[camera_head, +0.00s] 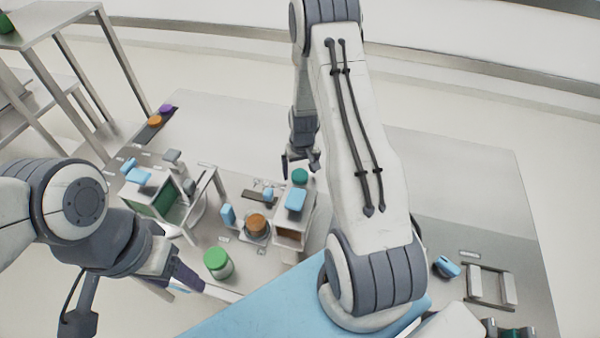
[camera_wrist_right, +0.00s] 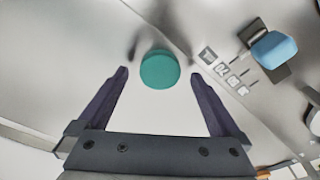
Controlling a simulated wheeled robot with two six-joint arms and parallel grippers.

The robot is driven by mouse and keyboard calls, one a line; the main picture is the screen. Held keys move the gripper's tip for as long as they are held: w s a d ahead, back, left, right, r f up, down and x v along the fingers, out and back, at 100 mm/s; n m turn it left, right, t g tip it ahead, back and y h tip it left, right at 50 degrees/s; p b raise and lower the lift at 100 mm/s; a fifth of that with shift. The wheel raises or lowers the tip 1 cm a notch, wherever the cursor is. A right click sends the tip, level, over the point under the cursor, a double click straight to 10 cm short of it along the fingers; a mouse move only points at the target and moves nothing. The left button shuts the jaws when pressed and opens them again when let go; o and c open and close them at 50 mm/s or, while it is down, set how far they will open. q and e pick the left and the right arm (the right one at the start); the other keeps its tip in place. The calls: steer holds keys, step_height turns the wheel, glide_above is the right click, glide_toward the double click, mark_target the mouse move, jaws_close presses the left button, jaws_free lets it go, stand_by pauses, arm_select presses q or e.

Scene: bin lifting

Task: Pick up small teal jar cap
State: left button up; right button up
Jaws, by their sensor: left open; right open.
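The small teal jar cap (camera_head: 300,176) lies on a pale surface near the middle of the head view, at the far end of the small bench unit. In the right wrist view the teal cap (camera_wrist_right: 160,70) is a round disc just beyond and between my right fingertips. My right gripper (camera_wrist_right: 158,74) is open and empty, with one finger on each side of the cap's line. In the head view my right gripper (camera_head: 300,160) is right beside the cap. My left gripper (camera_head: 190,283) is at the lower left, partly hidden, near the green-lidded jar.
A green-lidded jar (camera_head: 217,263) and an orange-brown jar (camera_head: 256,226) stand nearby. A light-blue block (camera_head: 296,200) sits close to the cap; a light-blue part also shows in the right wrist view (camera_wrist_right: 273,50). Orange and purple caps (camera_head: 160,115) lie at the far left.

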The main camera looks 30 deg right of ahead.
steer(key=shift+f, duration=0.6)
steer(key=c, duration=1.5)
steer(key=shift+r, duration=0.1)
